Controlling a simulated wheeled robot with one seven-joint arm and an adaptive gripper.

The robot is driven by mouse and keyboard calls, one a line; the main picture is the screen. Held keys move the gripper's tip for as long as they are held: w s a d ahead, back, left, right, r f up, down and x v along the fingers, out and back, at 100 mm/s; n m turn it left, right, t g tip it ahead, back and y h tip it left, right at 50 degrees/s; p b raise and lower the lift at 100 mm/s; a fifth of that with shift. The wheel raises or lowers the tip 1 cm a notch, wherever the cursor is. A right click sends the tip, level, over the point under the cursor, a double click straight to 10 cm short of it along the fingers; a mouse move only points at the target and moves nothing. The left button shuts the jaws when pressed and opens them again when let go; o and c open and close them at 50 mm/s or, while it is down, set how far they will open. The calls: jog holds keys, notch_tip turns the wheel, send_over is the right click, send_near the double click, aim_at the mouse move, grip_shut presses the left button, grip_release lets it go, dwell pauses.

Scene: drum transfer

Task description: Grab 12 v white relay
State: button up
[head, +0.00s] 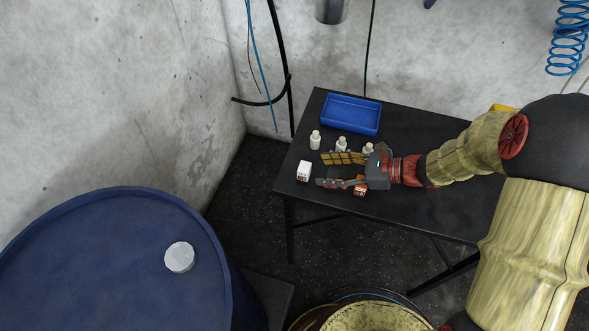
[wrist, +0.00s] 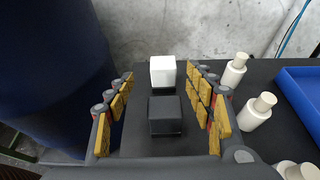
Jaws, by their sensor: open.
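The white relay (head: 304,171), a small white block with a dark base, stands upright near the left edge of the black table. It also shows in the wrist view (wrist: 162,71), straight ahead and roughly centred between the fingertips. My gripper (head: 320,171) is open, low over the table, pointing left at the white relay, which is just beyond the fingertips. A black block (wrist: 165,115) sits nearer, between the open fingers in the wrist view. An orange block with some white (head: 360,187) is beside the gripper on its near side, partly hidden.
White bottles (head: 315,140) stand on the far side of my gripper; two in the wrist view (wrist: 257,111) are close to the right finger. A blue tray (head: 351,114) lies at the back. A large blue drum (head: 110,260) with a white cap (head: 179,257) stands left of the table.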

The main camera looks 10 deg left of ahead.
aim_at(310, 168)
jog(key=b+x, duration=0.1)
jog(key=x, duration=0.1)
jog(key=shift+a+f, duration=0.15)
jog(key=shift+a, duration=0.15)
jog(key=x, duration=0.1)
jog(key=b+x, duration=0.1)
jog(key=x, duration=0.1)
jog(key=b+x, duration=0.1)
jog(key=x, duration=0.1)
jog(key=shift+w, duration=0.3)
jog(key=c, duration=0.3)
jog(key=c, duration=1)
